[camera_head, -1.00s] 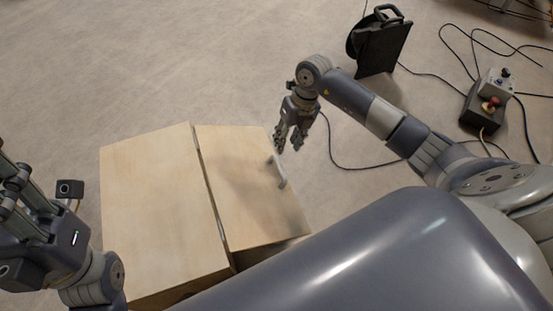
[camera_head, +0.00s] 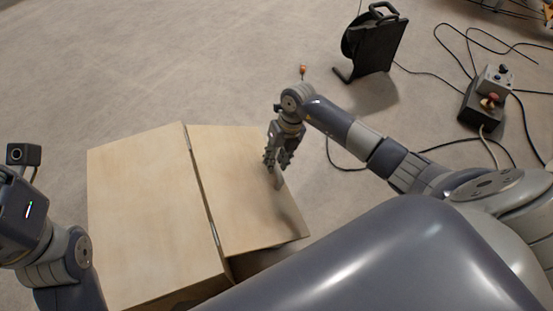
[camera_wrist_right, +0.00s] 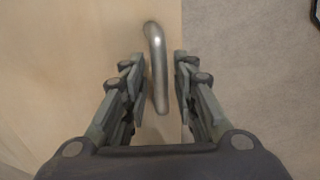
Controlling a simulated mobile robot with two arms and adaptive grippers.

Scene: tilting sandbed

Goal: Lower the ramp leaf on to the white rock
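The ramp leaf (camera_head: 240,195) is the right-hand pale wooden panel, joined by a hinge line to a larger wooden panel (camera_head: 150,215). A metal bar handle (camera_wrist_right: 157,62) stands near the leaf's right edge; its lower end also shows in the head view (camera_head: 279,184). My right gripper (camera_head: 275,168) is at the handle. In the right wrist view its fingers (camera_wrist_right: 157,85) are apart, one on each side of the handle, with gaps visible. My left arm shows at the left edge of the head view, but its fingers are out of frame. No white rock is visible.
A black cable reel (camera_head: 372,42) stands on the floor at the back. A control box with a red button (camera_head: 490,98) sits at the right, with cables across the floor. The floor left and behind the panels is clear.

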